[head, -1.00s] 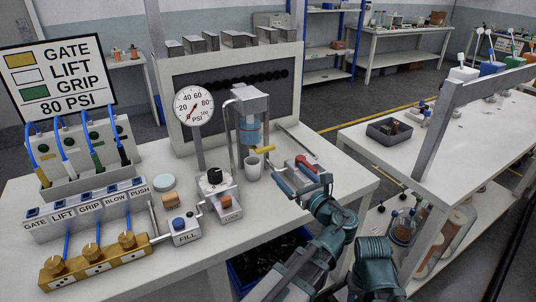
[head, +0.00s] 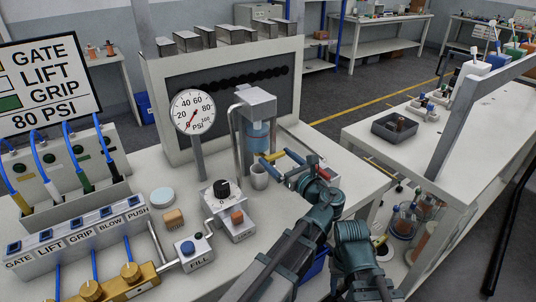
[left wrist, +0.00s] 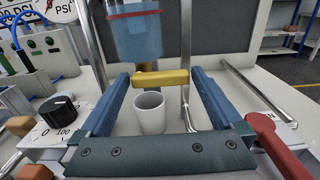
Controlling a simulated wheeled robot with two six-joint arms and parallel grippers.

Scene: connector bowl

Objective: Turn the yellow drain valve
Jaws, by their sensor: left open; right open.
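The yellow drain valve handle (head: 271,155) is a short bar below the clear blue-tinted filter bowl (head: 257,138). In the left wrist view the yellow handle (left wrist: 161,78) lies crosswise between the far ends of two blue fingers. My left gripper (head: 279,170) is open, its fingers reaching on either side of the handle. The handle's ends come close to both fingers; I cannot tell if they touch. A white cup (left wrist: 150,113) stands upright below the handle, and the head view shows it too (head: 260,176).
A red lever (left wrist: 278,143) lies right of my left gripper. A black dial (left wrist: 58,108) on a grey box stands to the left. A pressure gauge (head: 193,111) rises behind it. The FILL box (head: 193,250) is nearer the bench front. A grey tray (head: 396,129) sits on the right table.

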